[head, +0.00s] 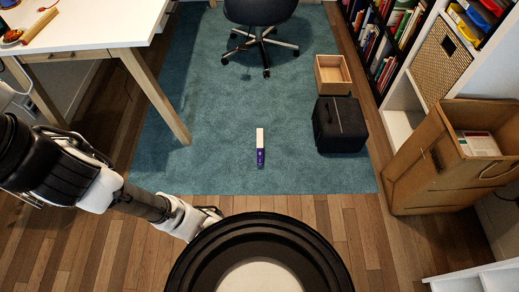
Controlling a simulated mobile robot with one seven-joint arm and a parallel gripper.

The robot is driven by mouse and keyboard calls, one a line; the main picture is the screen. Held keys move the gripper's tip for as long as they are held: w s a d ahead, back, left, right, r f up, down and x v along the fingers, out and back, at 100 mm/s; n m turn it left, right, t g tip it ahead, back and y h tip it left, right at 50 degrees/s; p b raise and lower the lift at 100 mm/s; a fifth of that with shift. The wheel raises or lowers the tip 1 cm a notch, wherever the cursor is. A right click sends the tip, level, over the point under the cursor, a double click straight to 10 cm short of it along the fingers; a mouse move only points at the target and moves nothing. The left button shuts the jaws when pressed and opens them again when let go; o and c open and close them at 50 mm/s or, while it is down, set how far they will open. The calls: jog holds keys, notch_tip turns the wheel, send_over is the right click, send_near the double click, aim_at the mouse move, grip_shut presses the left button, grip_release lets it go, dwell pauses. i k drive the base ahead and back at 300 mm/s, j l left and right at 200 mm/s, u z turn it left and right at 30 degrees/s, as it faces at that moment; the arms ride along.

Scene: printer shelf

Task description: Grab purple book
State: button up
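The purple book (260,157) is on the teal rug, near the middle of the head view. It shows as a narrow shape, white at the far end and purple at the near end; I cannot tell for sure whether it stands or lies. My arm reaches in from the left, and my gripper (210,211) is low in the view, nearer to me than the book and to its left, well apart from it. The gripper is small, dark and partly hidden by my round body part, so its opening is unclear.
A white desk (85,25) stands at upper left, its wooden leg on the rug. An office chair (262,25) is at the back. A black box (340,125), wooden box (332,75), cardboard box (425,160) and bookshelf (390,35) line the right. Rug around the book is clear.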

aim_at(260, 131)
jog(key=j+z, duration=0.5)
jog(key=j, duration=0.75)
jog(key=i+l, duration=0.25)
jog(key=i, duration=0.25)
jog(key=i+l, duration=0.25)
jog(key=i, duration=0.2)
jog(key=i+j+u, duration=0.25)
jog(key=i+u, duration=0.3)
jog(key=k+l+z, duration=0.1)
jog(key=l+z, duration=0.2)
jog(key=k+l+z, duration=0.1)
jog(key=l+z, duration=0.15)
